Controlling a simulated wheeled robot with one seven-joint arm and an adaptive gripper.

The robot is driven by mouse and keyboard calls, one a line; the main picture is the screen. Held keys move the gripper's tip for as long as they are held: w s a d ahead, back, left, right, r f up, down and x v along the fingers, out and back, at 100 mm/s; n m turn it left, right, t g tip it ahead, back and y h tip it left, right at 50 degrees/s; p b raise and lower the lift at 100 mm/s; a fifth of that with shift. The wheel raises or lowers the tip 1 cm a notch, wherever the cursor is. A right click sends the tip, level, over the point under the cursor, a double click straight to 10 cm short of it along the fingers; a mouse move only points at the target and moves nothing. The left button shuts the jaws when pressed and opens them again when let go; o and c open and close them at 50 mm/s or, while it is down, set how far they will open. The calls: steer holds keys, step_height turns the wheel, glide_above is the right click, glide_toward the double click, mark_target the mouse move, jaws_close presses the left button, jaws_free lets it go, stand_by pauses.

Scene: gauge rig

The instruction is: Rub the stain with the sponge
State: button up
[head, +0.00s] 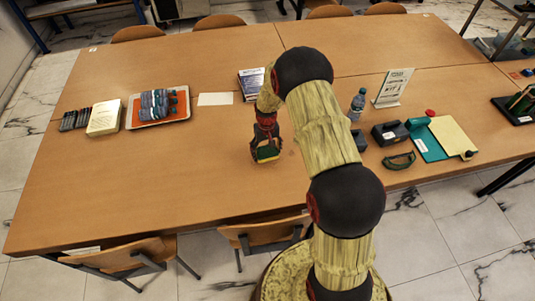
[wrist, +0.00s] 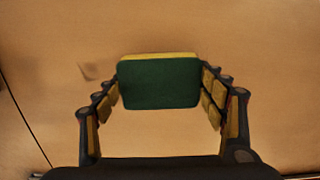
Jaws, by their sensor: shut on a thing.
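The sponge (wrist: 160,85) has a dark green face and a yellow edge. In the wrist view it sits between both fingers of my gripper (wrist: 160,92), which is shut on it. In the head view my gripper (head: 266,143) points down at the middle of the table, with the sponge (head: 267,153) at its tip. I cannot tell whether the sponge touches the tabletop. A faint brownish smudge, seemingly the stain (wrist: 90,71), lies on the wood just left of the sponge in the wrist view. I cannot make it out clearly in the head view.
To the right stand a water bottle (head: 357,105), a sign (head: 394,87), dark boxes (head: 390,133) and a teal clipboard (head: 428,145).

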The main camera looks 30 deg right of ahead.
mark_target(267, 151)
steer(key=shift+r+p, duration=1)
steer(key=shift+r, duration=1.2)
